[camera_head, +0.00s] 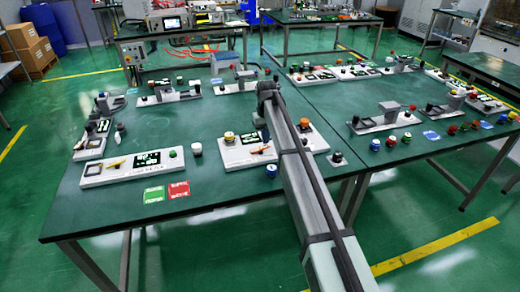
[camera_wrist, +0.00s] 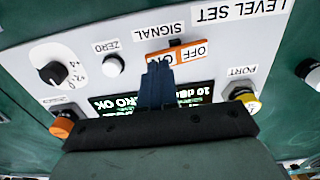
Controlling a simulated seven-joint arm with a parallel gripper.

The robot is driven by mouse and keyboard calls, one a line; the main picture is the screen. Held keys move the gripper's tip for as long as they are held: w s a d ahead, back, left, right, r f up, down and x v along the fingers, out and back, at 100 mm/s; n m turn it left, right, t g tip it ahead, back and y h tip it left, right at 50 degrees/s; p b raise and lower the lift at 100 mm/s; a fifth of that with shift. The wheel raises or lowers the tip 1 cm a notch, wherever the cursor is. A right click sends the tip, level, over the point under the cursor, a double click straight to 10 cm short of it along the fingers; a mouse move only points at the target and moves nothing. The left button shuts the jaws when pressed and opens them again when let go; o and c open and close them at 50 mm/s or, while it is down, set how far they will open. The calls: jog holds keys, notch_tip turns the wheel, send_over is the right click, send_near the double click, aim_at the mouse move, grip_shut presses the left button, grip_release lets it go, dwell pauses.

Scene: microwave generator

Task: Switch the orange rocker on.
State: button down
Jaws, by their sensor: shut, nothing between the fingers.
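The orange rocker (camera_wrist: 187,52) shows in the wrist view on a white panel (camera_wrist: 90,42), with its lettering upside down. Its OFF half is clear at the right; the ON half is partly hidden by my fingertips. My gripper (camera_wrist: 158,64) is shut and empty, with its dark blue fingers over the ON end. I cannot tell whether they touch the rocker. A lit green-text display (camera_wrist: 190,98) lies partly behind the fingers. In the head view my arm reaches over a white panel (camera_head: 232,157), and a small orange part (camera_head: 261,150) shows beside it.
Other panels, such as the white one at the left (camera_head: 100,177), stand on the green table (camera_head: 222,108).

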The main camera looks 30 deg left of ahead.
jog(key=shift+f, duration=1.15)
dwell(0.8)
jog(key=shift+r, duration=3.55)
